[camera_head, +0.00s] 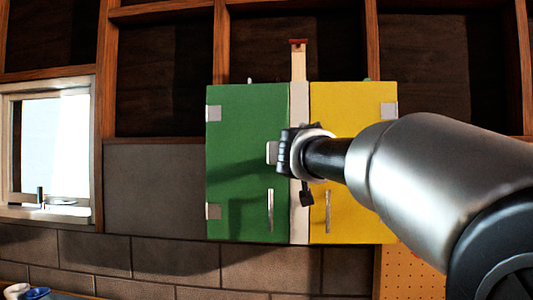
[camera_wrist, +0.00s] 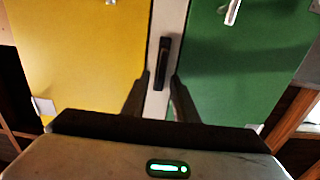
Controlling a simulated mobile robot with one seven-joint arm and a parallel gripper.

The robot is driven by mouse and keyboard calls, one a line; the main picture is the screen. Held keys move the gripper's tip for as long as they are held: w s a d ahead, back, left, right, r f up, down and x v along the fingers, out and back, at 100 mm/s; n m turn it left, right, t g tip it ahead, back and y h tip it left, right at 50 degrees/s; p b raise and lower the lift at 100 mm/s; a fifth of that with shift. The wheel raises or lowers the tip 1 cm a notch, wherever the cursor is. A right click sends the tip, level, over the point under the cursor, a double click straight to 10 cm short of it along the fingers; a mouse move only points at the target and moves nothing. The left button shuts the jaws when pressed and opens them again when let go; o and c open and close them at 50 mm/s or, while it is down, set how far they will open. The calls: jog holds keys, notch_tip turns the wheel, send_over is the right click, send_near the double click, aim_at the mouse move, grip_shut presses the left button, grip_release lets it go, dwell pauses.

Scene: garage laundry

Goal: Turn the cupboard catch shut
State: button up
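The cupboard has a green door (camera_head: 235,125) on the left and a yellow door (camera_head: 345,110) on the right in the head view, and both look closed. A pale post (camera_head: 299,230) runs between them. In the wrist view the sides are swapped, with the yellow door (camera_wrist: 80,60) left and the green door (camera_wrist: 235,65) right. The black catch (camera_wrist: 162,62) lies along the pale post there, nearly upright in the picture. My gripper (camera_wrist: 160,80) is open, with one finger either side of the catch's near end; contact is unclear. In the head view my gripper (camera_head: 288,152) hides much of the catch.
Each door has a metal handle, on the green door (camera_head: 270,209) and on the yellow door (camera_head: 327,211). A small grey plate (camera_head: 271,152) sits on the green door beside my gripper. Wooden shelf framing surrounds the cupboard, and a window (camera_head: 65,145) is at left.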

grip_shut()
jog(key=shift+n, duration=0.3)
jog(key=shift+w+a+f+n+b, duration=0.1)
jog(key=shift+a+f+n+b, duration=0.45)
jog(key=shift+n, duration=2.3)
jog(key=shift+n+b, duration=0.9)
jog(key=shift+n, duration=2)
jog(key=shift+w+a+f+n+b, duration=0.1)
jog(key=shift+a+f+n+b, duration=0.45)
jog(key=shift+n, duration=2.3)
jog(key=shift+d+r, duration=0.25)
jog(key=shift+o, duration=0.6)
grip_release()
jog(key=shift+f, duration=0.1)
